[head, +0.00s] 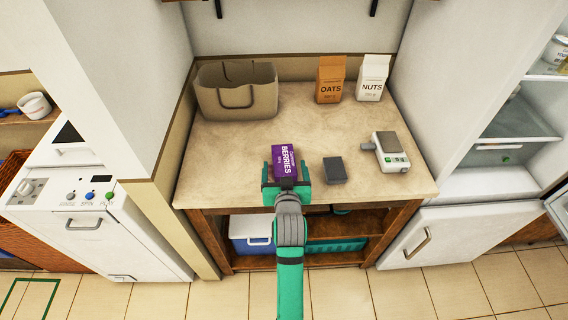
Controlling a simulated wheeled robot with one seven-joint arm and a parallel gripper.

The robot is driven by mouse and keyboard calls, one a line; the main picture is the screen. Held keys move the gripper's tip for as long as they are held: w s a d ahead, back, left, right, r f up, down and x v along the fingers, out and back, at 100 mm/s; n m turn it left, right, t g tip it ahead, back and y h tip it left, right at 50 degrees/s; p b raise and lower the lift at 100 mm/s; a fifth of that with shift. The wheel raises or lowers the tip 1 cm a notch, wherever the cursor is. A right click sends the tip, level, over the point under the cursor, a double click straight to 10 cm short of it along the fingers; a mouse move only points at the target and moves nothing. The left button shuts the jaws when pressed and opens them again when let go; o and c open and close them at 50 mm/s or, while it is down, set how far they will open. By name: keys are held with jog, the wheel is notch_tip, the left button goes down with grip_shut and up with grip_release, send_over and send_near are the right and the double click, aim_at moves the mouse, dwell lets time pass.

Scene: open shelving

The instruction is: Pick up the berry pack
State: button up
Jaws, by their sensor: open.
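The berry pack (284,158) is a purple box with white "BERRIES" lettering. It is on the pale counter, near its front edge, in the head view. My gripper (286,177) is at the front of the pack, with its teal fingers apart on the left and right of the pack's near end. The near end of the pack is partly hidden by my gripper. I cannot tell whether the fingers touch it.
A dark grey block (335,170) lies close to the right of my gripper. Further right is a grey and white device (387,152). A beige bag (236,98), an oats box (329,82) and a nuts box (371,80) stand at the back. The counter's middle (300,120) is clear.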

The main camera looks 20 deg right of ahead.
aim_at(284, 160)
jog(key=shift+x, duration=1.5)
jog(key=c, duration=1.4)
jog(key=shift+r, duration=0.1)
